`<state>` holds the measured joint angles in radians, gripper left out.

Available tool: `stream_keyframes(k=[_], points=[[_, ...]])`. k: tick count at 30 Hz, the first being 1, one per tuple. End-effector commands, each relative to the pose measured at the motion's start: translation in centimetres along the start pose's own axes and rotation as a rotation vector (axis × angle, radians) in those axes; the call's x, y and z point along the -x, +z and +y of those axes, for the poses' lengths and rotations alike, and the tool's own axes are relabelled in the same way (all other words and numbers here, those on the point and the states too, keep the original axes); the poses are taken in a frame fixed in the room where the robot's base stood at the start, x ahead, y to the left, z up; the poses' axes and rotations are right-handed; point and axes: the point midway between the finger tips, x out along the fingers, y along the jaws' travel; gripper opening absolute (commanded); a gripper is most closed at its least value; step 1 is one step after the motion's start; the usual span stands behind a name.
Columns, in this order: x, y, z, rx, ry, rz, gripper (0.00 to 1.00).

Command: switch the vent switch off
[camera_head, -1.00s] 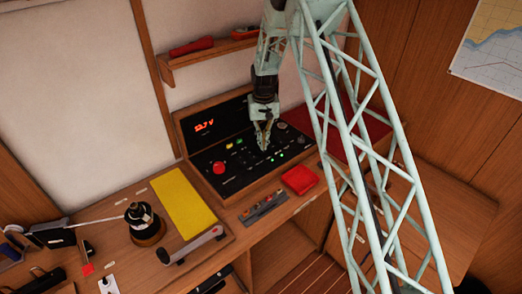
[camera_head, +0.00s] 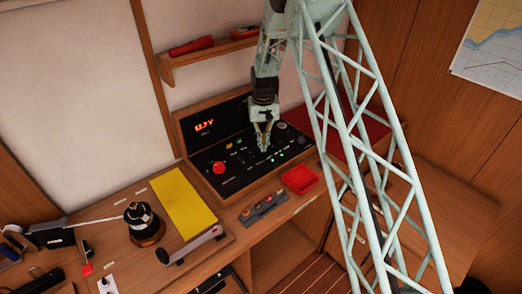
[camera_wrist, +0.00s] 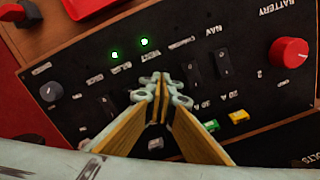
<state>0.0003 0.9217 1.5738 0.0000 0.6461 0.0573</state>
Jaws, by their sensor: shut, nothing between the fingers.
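The black switch panel (camera_head: 232,170) stands on the bench and fills most of the wrist view (camera_wrist: 265,95). The vent label (camera_wrist: 148,60) shows just past my fingertips, with a lit green lamp (camera_wrist: 145,42) beyond it. The vent switch itself is hidden behind my fingertips. My gripper (camera_wrist: 152,86) is shut and empty, its tips at the panel over the vent switch's place; I cannot tell whether they touch it. In the head view my gripper (camera_head: 264,148) points down at the panel's right part.
Neighbouring rocker switches (camera_wrist: 193,74) and (camera_wrist: 222,62) stand close to my fingers. A red battery knob (camera_wrist: 289,56) sticks up from the panel. Another green lamp (camera_wrist: 115,54) is lit. A red tray (camera_head: 300,180) lies before the panel; a shelf (camera_head: 210,52) hangs behind.

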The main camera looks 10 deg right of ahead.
Motion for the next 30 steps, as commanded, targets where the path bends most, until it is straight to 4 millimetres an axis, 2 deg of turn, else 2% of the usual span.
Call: stream_keyframes(k=[30], points=[[-0.96,0.0,0.0,0.0,0.0,0.0,0.0]])
